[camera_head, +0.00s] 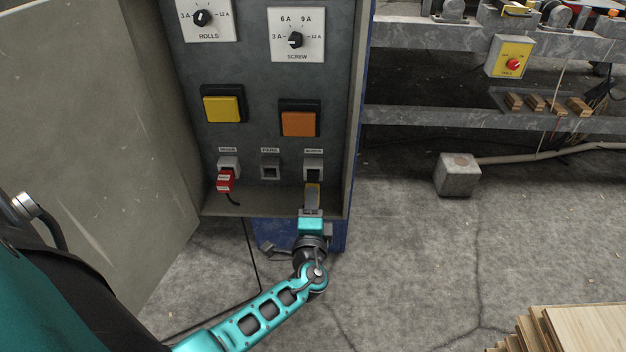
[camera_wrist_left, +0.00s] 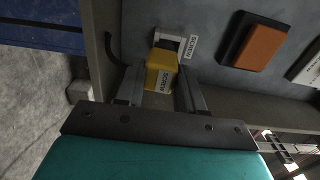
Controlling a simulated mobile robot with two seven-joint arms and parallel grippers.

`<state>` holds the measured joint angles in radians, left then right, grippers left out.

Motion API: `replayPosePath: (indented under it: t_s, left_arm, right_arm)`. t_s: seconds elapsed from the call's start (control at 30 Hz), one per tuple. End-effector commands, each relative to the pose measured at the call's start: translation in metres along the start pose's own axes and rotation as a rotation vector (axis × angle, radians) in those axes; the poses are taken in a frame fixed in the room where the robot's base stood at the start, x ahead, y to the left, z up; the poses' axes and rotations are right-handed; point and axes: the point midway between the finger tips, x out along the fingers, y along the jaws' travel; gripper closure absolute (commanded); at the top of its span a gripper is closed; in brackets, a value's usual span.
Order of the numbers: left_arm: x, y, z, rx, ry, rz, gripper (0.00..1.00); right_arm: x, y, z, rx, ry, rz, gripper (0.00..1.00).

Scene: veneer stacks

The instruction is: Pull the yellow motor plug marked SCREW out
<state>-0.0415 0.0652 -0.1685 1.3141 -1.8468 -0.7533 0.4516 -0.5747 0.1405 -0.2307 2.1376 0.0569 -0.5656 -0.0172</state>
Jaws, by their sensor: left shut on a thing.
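The SCREW socket (camera_head: 313,165) is at the lower right of the panel, with a dark opening showing just above the plug. The plug looks out of the opening but close to it; the exact gap is hard to judge. My right gripper is not in view.
A red plug (camera_head: 225,180) is in the left socket. The PARK socket (camera_head: 270,167) between them is empty. Yellow (camera_head: 222,108) and orange (camera_head: 299,122) buttons and two dials sit above. The cabinet's bottom lip (camera_head: 270,212) and right side wall lie close to my left gripper.

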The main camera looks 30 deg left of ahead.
Motion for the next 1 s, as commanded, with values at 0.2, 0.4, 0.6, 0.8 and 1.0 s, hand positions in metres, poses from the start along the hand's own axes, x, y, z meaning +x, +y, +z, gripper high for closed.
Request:
replayPosePath:
  t_s: [0.2, 0.4, 0.6, 0.8, 1.0]
  left_arm:
    - [-0.003, -0.002, 0.0, 0.0, 0.0, -0.004, 1.0]
    - [-0.003, -0.003, 0.0, 0.0, -0.001, -0.007, 1.0]
    - [-0.01, -0.003, 0.0, 0.0, 0.0, -0.006, 1.0]
    - [-0.026, -0.003, 0.0, 0.0, 0.0, -0.005, 1.0]
    - [-0.04, -0.003, 0.0, -0.001, -0.001, -0.006, 1.0]
  right_arm:
    - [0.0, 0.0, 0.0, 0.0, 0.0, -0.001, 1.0]
    - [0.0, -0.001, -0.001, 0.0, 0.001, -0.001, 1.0]
    - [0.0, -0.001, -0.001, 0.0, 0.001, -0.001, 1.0]
    - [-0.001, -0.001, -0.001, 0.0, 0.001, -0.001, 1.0]
    - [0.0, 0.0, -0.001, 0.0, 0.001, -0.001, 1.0]
